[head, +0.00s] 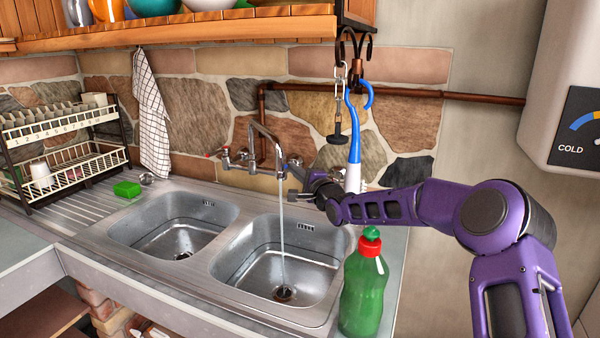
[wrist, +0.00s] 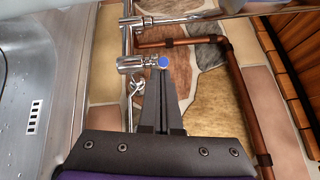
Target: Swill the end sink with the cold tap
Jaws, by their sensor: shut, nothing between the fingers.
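The steel double sink has a left basin (head: 172,232) and a right basin (head: 262,262). The tap spout (head: 256,127) stands over the right basin, and a thin stream of water (head: 282,235) falls from it near the drain. The cold tap (wrist: 145,63), with a blue cap, is on the wall mixer in the wrist view. The red-marked tap (head: 224,156) is at the mixer's left. My gripper (head: 295,197) is at the mixer's right side, shut and empty. Its fingertips (wrist: 168,80) are at the cold tap; whether they touch it I cannot tell.
A green bottle (head: 363,290) stands at the right basin's front corner, below my arm. A blue-handled brush (head: 354,130) hangs behind my gripper. A green sponge (head: 127,189), checked towel (head: 151,115) and dish rack (head: 65,150) are at the left. Copper pipe (head: 420,92) runs along the wall.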

